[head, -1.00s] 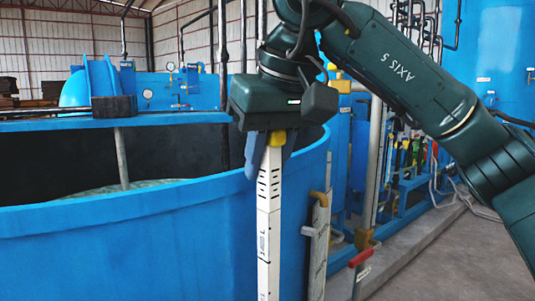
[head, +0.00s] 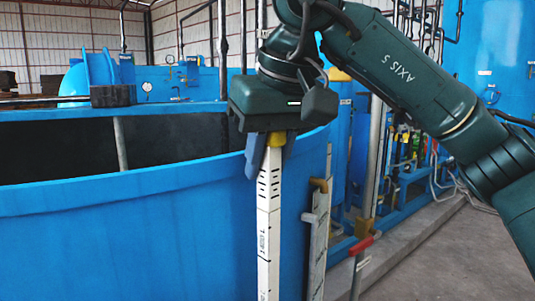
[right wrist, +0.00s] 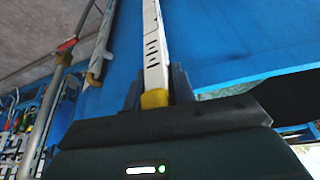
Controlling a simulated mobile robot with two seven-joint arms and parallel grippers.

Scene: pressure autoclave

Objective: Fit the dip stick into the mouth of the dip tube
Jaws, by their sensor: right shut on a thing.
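The dip stick (head: 268,225) is a long white square bar with black marks and a yellow top. It hangs upright in front of the blue tank, and its lower end is below the head picture. My right gripper (head: 268,150) points down, shut on the yellow top; the stick also shows in the right wrist view (right wrist: 154,50). A grey pipe (head: 315,250) with a brownish-yellow elbow runs down just right of the stick, apart from it in the picture. I cannot tell whether this is the dip tube; no open mouth shows. My left gripper is out of view.
The large open blue tank (head: 150,240) fills the left and middle, its curved wall close behind the stick. A red handle (head: 360,246) on a post stands at the right. Blue pipework lies behind it, and bare floor (head: 430,265) at the lower right.

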